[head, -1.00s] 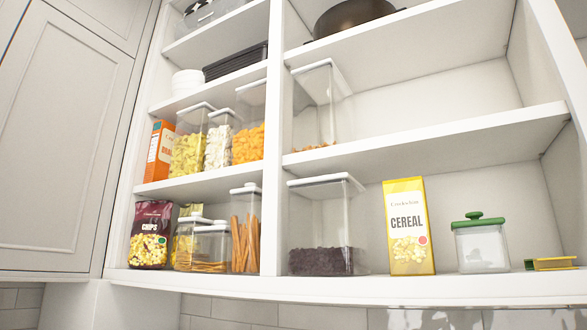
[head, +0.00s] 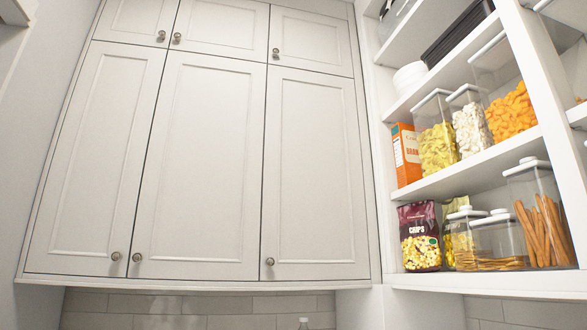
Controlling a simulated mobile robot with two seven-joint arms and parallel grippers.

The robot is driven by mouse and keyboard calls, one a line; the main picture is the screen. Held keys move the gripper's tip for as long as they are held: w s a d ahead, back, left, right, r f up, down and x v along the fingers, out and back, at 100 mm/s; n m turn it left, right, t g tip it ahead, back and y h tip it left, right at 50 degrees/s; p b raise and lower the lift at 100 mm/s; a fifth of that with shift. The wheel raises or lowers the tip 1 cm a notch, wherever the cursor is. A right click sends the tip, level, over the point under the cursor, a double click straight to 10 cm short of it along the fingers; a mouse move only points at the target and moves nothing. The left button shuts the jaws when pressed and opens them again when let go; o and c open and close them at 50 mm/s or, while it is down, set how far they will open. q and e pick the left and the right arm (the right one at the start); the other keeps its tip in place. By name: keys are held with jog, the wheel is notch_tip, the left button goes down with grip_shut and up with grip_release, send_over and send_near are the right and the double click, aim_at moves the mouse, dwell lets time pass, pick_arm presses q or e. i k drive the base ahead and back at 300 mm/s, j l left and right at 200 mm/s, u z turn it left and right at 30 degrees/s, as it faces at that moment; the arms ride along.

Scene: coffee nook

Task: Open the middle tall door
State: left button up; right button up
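The middle tall door (head: 203,165) is a pale panelled cabinet door in the head view, between the left tall door (head: 95,160) and the right tall door (head: 314,170). It is shut, flush with its neighbours. Its round metal knob (head: 137,257) sits at its lower left corner, close beside the left door's knob (head: 116,256). The right door's knob (head: 270,261) is at that door's lower left. Neither of my grippers shows in the view.
Small upper doors (head: 222,27) sit above the tall doors, all shut. A tiled wall (head: 200,305) runs below.

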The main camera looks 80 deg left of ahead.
aim_at(198, 216)
jog(key=u, duration=3.05)
